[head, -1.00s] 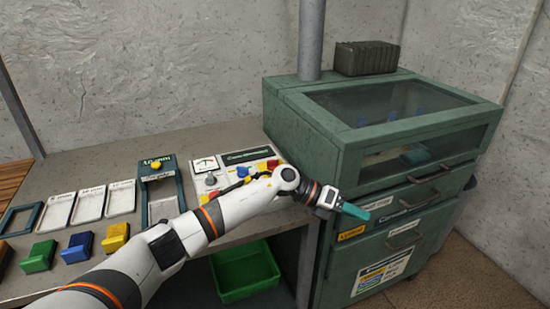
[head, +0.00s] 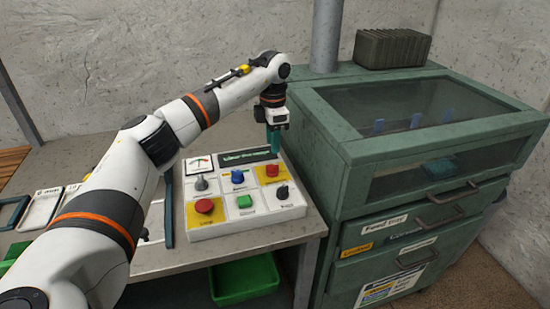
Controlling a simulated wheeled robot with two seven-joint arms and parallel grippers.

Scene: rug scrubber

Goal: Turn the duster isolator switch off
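The control panel (head: 226,224) lies on the bench and carries several buttons and knobs. A red knob (head: 272,170) sits on a yellow plate at its upper right. A second red control (head: 204,206) sits on a yellow plate at its lower left. A black rotary knob (head: 283,191) is at the lower right. The small labels are too blurred to tell which is the duster isolator. My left gripper (head: 275,148) points down over the panel's back right, just behind the upper red knob. Its teal fingers overlap in view, so their opening is unclear. My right gripper is not in view.
A blue knob (head: 237,176), grey knob (head: 201,183) and green button (head: 244,201) share the panel. The green cabinet (head: 345,190) stands close on the right. A green bin (head: 246,279) is below the bench. My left arm covers much of the bench's left side.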

